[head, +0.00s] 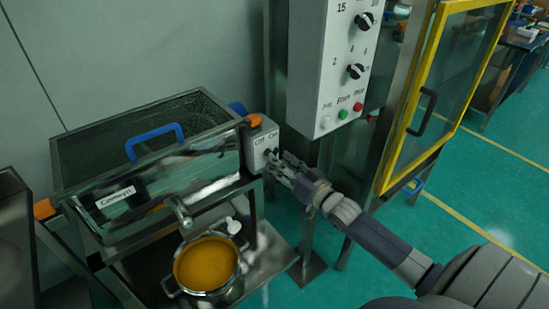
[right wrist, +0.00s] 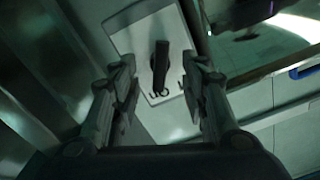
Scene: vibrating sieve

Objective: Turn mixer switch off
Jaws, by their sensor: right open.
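The mixer switch is a black knob (right wrist: 160,68) on a small light-grey box (head: 261,141) at the right end of the sieve machine. The box face carries "Off" and "On" labels in the head view. My right gripper (head: 280,168) is at the box face, and its fingers partly hide the knob there. In the right wrist view the gripper (right wrist: 160,82) is open, with one finger on each side of the knob and visible gaps between. I cannot tell which label the knob points to. My left gripper is not in view.
A metal sieve tank (head: 200,168) with a blue handle (head: 154,136) stands left of the switch box. A pot of orange material (head: 206,264) sits below it. A white control panel (head: 330,75) and a yellow-framed door (head: 422,70) stand to the right.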

